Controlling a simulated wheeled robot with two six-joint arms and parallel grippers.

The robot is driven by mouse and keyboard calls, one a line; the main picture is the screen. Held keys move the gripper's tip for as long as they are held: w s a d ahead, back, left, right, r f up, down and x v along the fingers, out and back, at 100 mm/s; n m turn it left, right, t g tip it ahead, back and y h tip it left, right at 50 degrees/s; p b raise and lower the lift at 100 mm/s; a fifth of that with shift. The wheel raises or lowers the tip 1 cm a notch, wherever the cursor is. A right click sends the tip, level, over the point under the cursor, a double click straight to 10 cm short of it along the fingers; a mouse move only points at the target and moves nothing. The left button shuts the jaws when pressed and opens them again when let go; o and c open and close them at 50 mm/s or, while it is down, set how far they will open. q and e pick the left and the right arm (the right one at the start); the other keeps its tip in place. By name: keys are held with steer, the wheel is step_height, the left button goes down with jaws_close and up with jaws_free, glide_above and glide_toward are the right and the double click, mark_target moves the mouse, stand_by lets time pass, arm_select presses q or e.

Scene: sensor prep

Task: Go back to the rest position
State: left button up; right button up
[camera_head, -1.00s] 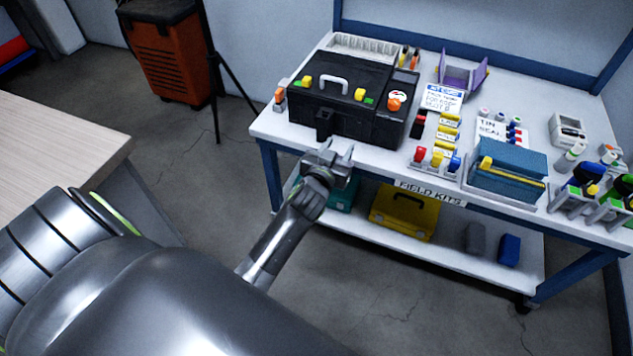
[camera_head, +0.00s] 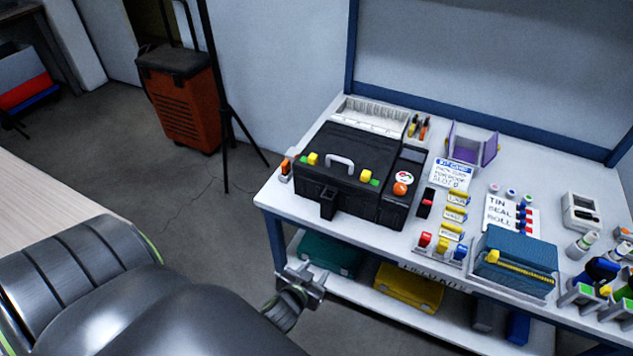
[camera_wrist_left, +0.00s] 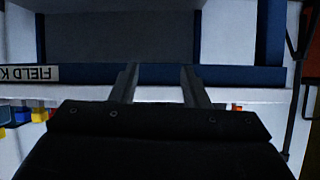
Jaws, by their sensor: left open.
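My left gripper (camera_head: 309,278) is in the head view, in front of the bench's lower shelf and below the top's front edge. In the left wrist view its two fingers (camera_wrist_left: 159,84) stand apart with nothing between them. The black case (camera_head: 352,172) with a grey handle stands closed on the bench top, above and behind the gripper, and apart from it. My right gripper is in neither view.
The white bench (camera_head: 277,213) has blue legs. Its lower shelf holds a teal case (camera_head: 329,254) and a yellow case (camera_head: 408,288). A blue box (camera_head: 514,262), small coloured parts and cards crowd the top. A tripod (camera_head: 226,110) and an orange cabinet (camera_head: 183,108) stand at the back left.

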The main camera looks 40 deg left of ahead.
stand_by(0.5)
arm_select(q)
steer(key=s+f+g+p, duration=0.6)
steer(key=s+f, duration=0.6)
steer(key=s, duration=0.1)
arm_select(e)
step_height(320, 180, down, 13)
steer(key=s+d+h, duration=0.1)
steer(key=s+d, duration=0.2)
arm_select(q)
steer(key=s+f+g+p, duration=0.2)
steer(key=s, duration=0.8)
steer(key=s+a+f+g+h+p, duration=0.1)
steer(key=s+f+g+p, duration=0.1)
steer(key=s, duration=0.7)
steer(key=shift+s+a+m+g+p, duration=0.3)
steer(key=shift+s+m+g, duration=0.1)
steer(key=shift+g, duration=0.1)
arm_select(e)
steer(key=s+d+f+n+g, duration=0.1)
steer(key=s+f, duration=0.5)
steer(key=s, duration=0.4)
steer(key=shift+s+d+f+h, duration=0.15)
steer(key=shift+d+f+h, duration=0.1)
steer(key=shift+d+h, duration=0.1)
arm_select(q)
steer(key=shift+f, duration=0.1)
